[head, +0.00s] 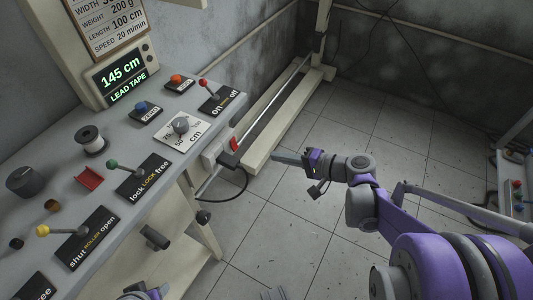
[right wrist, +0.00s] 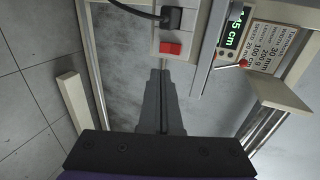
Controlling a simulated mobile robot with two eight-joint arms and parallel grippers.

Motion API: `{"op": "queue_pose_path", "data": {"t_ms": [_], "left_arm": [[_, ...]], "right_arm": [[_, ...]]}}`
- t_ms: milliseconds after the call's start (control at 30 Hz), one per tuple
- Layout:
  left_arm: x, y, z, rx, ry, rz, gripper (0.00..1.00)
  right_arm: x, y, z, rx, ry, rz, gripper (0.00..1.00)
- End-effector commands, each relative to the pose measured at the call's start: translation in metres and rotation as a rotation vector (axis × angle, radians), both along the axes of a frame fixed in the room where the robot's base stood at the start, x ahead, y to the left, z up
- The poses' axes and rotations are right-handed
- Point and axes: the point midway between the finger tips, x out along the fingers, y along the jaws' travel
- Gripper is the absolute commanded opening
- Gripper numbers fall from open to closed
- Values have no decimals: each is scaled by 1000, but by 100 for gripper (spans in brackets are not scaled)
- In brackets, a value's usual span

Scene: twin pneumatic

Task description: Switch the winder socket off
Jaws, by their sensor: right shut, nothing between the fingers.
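The winder socket (head: 217,150) is a pale block at the near right end of the grey control bench, with a red rocker switch (head: 235,144). In the right wrist view the red switch (right wrist: 170,48) sits in the white socket strip, beside a black plug (right wrist: 172,18) with a cable. My right gripper (head: 276,158) is shut and empty, to the right of the socket and apart from it. In the right wrist view its fingertips (right wrist: 157,72) point toward the switch, just short of it.
The bench carries an on/off lever (head: 204,86), a green lever (head: 115,164), a yellow lever (head: 46,231) and several knobs. A display (head: 121,77) reads 145 cm. A pale floor beam (head: 270,140) lies beyond the socket; tiled floor is open to the right.

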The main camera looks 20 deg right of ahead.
Motion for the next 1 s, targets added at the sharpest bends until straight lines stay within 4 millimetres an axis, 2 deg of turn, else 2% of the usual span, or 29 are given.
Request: {"op": "queue_pose_path", "data": {"t_ms": [500, 700, 1000], "left_arm": [[2, 0, -27, 0, 9, 0, 50], [2, 0, -31, 0, 11, 0, 50], [2, 0, -32, 0, 11, 0, 50]], "right_arm": [[76, 61, -37, 0, 0, 4, 0], [91, 72, -43, 0, 0, 1, 0], [94, 73, -43, 0, 0, 0, 0]]}}
